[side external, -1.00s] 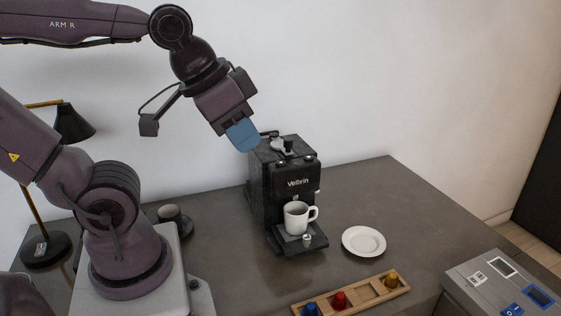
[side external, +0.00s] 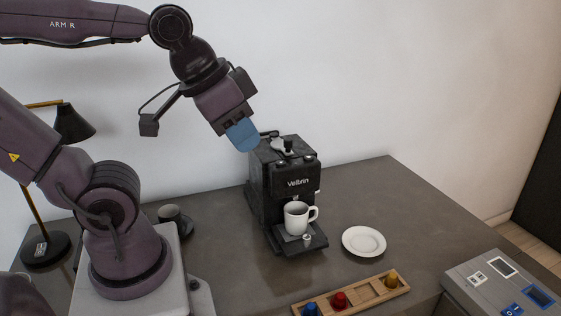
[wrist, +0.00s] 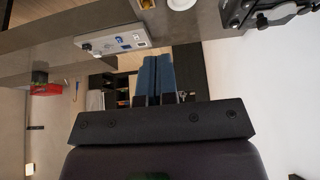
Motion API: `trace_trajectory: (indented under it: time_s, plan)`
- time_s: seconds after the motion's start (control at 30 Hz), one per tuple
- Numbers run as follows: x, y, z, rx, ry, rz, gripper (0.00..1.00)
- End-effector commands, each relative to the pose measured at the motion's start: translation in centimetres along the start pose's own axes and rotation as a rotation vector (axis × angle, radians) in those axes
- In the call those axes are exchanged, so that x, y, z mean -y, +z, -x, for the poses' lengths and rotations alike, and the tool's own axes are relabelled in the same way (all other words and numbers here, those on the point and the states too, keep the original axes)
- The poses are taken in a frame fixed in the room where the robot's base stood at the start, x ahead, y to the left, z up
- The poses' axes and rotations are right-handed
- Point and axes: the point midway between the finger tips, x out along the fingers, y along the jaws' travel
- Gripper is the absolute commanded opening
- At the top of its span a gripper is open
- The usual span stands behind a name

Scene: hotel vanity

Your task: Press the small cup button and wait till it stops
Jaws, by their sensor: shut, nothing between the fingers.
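A black coffee machine (side external: 272,181) marked "Velbrin" stands on the dark counter. A white mug (side external: 296,217) stands upright on its drip tray (side external: 311,243). Knobs or buttons show on the machine's top and front edge, but which one is the small cup button I cannot tell. My gripper (side external: 244,137), with blue fingers, is above the machine's back left corner; whether it touches the machine is unclear. In the wrist view its blue fingers (wrist: 156,76) are together with nothing between them. Part of the machine (wrist: 268,12) shows at the top right there.
A white saucer (side external: 364,242) lies right of the machine. A grey box with panels (side external: 505,282) stands at the lower right. A dark cup (side external: 172,214) and a lamp (side external: 72,123) are at the left.

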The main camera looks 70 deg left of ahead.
Motion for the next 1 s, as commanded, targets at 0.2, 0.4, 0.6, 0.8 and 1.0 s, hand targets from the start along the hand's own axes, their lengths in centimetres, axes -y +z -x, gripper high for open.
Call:
trace_trajectory:
  time_s: [0.2,0.4,0.6,0.8,1.0]
  plan:
    - [0.0,0.0,0.0,0.000,0.000,0.000,0.00]
    - [0.1,0.0,0.0,0.000,-0.001,0.002,0.00]
    - [2.2,0.2,-1.3,0.071,-0.041,0.104,0.00]
    - [6.0,-0.9,-4.1,0.190,0.014,0.523,0.00]
    - [10.8,-3.1,-6.8,0.225,0.145,1.164,0.00]
